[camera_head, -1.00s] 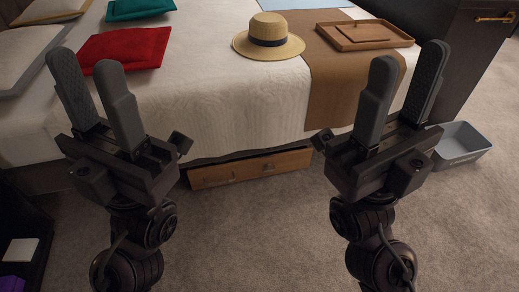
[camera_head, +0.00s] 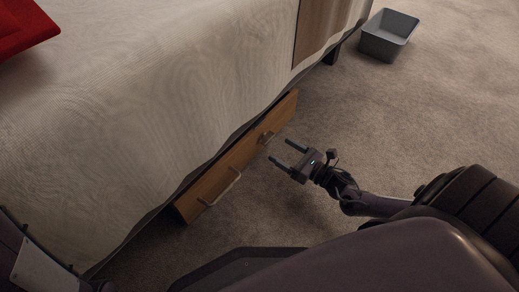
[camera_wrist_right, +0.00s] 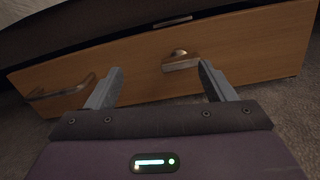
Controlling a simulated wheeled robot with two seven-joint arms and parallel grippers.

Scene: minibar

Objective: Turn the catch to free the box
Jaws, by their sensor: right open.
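The box (camera_head: 240,163) is a low wooden drawer under the bed's edge; its front also fills the middle of the right wrist view (camera_wrist_right: 225,75). The catch (camera_head: 266,137) is a small metal piece on the upper part of the front. In the right wrist view the catch (camera_wrist_right: 181,61) shows between my fingertips, ahead of them. A metal bar handle (camera_head: 220,190) sits toward the box's near end. My right gripper (camera_head: 280,150) is open and empty, its fingers pointing at the front beside the catch, seemingly short of touching. My left gripper is out of view.
The bed (camera_head: 150,110) with its pale cover overhangs the box. A small metal plate (camera_wrist_right: 172,21) shows above the catch. A grey bin (camera_head: 389,35) stands on the carpet at the upper right. The carpet around my right gripper is clear.

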